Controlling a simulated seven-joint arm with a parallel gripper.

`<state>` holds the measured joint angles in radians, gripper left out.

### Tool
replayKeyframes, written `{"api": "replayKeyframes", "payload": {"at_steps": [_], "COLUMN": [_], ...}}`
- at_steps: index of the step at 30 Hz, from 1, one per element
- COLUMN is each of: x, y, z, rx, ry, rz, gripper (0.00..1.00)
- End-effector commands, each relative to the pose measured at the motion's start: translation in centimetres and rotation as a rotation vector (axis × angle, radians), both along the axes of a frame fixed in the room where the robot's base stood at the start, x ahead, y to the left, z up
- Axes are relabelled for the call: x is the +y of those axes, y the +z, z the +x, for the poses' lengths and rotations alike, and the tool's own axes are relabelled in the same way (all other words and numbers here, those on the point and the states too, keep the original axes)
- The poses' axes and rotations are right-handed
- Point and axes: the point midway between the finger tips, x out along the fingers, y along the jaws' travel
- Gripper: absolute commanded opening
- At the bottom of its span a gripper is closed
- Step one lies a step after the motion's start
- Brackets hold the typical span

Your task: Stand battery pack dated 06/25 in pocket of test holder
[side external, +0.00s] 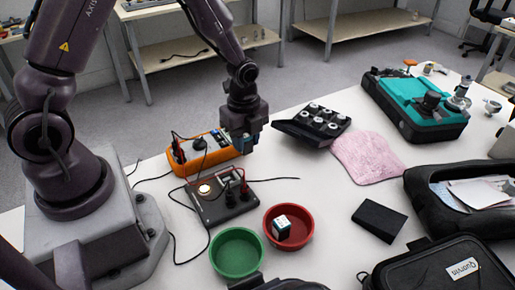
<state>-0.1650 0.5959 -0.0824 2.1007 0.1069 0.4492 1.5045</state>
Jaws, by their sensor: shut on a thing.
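My gripper (243,132) is above the table, at the right end of an orange instrument (188,168). It is shut on a small bluish block (239,144), largely hidden by the fingers; this may be a battery pack. A white and teal block (281,226), perhaps another pack, sits in a red bowl (305,241). No date can be read on either. A black box with red and black leads (211,212) stands in front of the orange instrument and may be the test holder; its pocket cannot be made out.
A green bowl (237,252) stands left of the red one. A tilted black tray with several pale round parts (291,130), a pink cloth (367,157), a black block (380,220), a teal machine (410,98) and black cases (440,277) occupy the right. Cables lie around the black box.

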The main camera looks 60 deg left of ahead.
Motion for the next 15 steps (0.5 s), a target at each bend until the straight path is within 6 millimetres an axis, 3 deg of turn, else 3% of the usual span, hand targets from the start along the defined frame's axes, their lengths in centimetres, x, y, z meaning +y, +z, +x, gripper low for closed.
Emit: {"api": "replayKeyframes", "payload": {"at_steps": [2, 9, 15], "x": [-0.1, -0.6, -0.8], "y": [1.7, 3.8, 4.8], "z": [-1.4, -6.8, -9.0], "rx": [-0.005, -0.004, -0.002], "ry": [0.001, 0.001, 0.001], "rz": [0.001, 0.001, 0.000], "gripper": [0.05, 0.05, 0.05]}}
